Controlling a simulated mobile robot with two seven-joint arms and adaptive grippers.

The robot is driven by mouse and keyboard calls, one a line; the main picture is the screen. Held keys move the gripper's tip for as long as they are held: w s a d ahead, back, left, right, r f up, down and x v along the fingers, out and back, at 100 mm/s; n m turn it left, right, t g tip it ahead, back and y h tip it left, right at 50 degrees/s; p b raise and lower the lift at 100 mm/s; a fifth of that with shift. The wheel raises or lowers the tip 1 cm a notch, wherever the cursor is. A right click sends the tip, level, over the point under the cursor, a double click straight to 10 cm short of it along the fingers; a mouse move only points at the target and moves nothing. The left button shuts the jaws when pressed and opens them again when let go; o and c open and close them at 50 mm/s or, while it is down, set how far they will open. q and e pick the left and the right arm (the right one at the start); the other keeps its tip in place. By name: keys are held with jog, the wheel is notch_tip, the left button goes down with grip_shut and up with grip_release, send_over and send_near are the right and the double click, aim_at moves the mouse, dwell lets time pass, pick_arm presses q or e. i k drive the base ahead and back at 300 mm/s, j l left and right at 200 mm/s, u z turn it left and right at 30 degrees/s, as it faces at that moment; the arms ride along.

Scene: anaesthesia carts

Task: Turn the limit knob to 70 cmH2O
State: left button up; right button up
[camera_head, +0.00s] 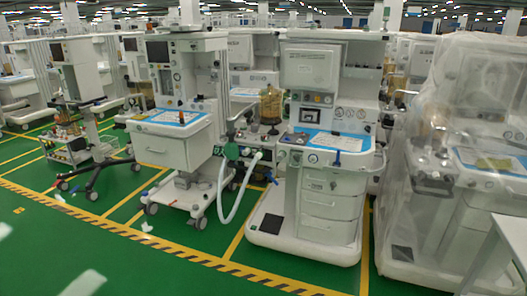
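No limit knob can be made out for certain at this distance, and no scale reading is legible. An anaesthesia cart (330,185) with drawers and a blue-edged worktop stands right of centre. At its left side is a breathing assembly with an amber canister (271,106), small fittings, a green round part (232,151) and a white corrugated hose (229,205) looping down. Another cart (175,147) with a dark screen stands to the left of this assembly. Neither of my grippers shows in this view.
A plastic-covered cart (450,150) stands at the right, with a white table edge (507,240) at the lower right. A wheeled stand (85,125) is at the left. Green floor (130,262) is open in front, crossed by a yellow-black stripe (185,255).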

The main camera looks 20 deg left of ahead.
aim_at(255, 127)
jog(key=i+j, duration=0.15)
jog(key=i, duration=0.25)
jog(key=i+j+u, duration=0.1)
jog(key=i, duration=0.35)
